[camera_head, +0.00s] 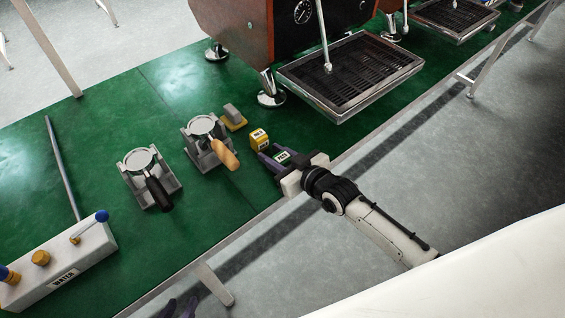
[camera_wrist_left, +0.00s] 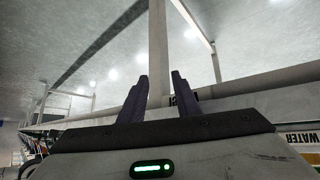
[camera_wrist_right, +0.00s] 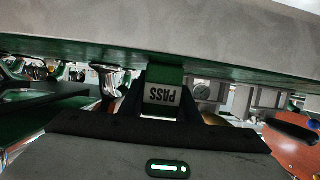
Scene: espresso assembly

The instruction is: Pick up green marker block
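The green marker block (camera_head: 283,157) has a white label and stands on the green counter near its front edge. My right gripper (camera_head: 278,158) is around the block, one finger on each side. Whether the fingers press on it or leave a thin gap cannot be told. My left gripper (camera_head: 180,308) is low at the bottom edge of the head view, off the counter. In the left wrist view its fingers (camera_wrist_left: 160,85) are apart with nothing between them.
A yellow marker block (camera_head: 259,140) stands just behind the green one. Two portafilters in grey stands (camera_head: 209,150) (camera_head: 150,185) are to the left. The espresso machine's drip tray (camera_head: 350,70) is behind right. A WATER box (camera_head: 60,270) sits front left.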

